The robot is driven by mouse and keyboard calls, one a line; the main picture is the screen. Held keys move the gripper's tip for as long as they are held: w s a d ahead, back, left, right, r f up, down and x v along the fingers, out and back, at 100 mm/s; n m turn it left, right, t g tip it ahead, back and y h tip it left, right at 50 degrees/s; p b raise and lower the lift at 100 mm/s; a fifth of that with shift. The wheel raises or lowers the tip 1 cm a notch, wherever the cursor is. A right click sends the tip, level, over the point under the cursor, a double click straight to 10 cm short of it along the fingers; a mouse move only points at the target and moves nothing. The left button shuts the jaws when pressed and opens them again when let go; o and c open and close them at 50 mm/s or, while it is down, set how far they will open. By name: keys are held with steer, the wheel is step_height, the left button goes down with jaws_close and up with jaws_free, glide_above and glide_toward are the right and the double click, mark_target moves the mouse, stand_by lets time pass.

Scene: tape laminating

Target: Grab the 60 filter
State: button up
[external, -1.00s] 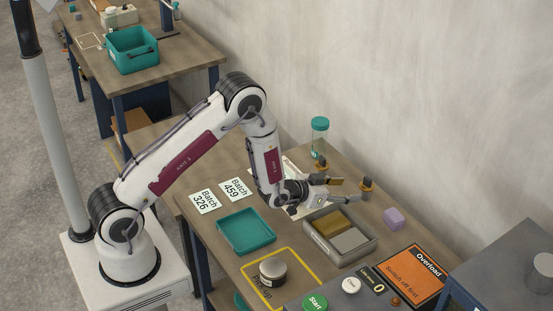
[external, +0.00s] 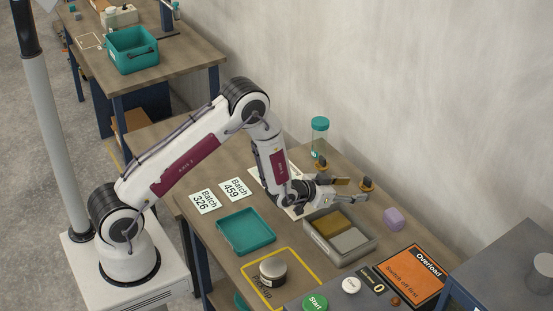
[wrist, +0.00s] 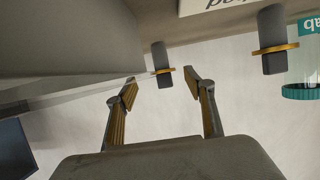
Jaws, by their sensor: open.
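No "60" mark is legible in any view, so I cannot tell which thing is the 60 filter. Two small dark posts with orange-gold rings stand near the wall, one at the right (external: 366,185) and one farther back (external: 320,165). In the wrist view, one ringed grey post (wrist: 161,57) shows just beyond the gap between my fingertips, and the other (wrist: 272,42) is at the upper right. My gripper (external: 350,190) is open and empty, low over the table beside the right post. Its two fingers also show apart in the wrist view (wrist: 159,82).
A grey bin (external: 322,249) with brown and grey blocks lies just in front of my gripper. A purple block (external: 394,218) is to the right. A teal-capped jar (external: 320,128) stands behind. A teal tray (external: 246,232) and a tin (external: 272,272) are nearer.

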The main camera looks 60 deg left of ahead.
mark_target(361, 188)
stand_by(0.3)
steer(key=shift+x, duration=2.6)
steer(key=shift+a, duration=0.15)
steer(key=c, duration=1.2)
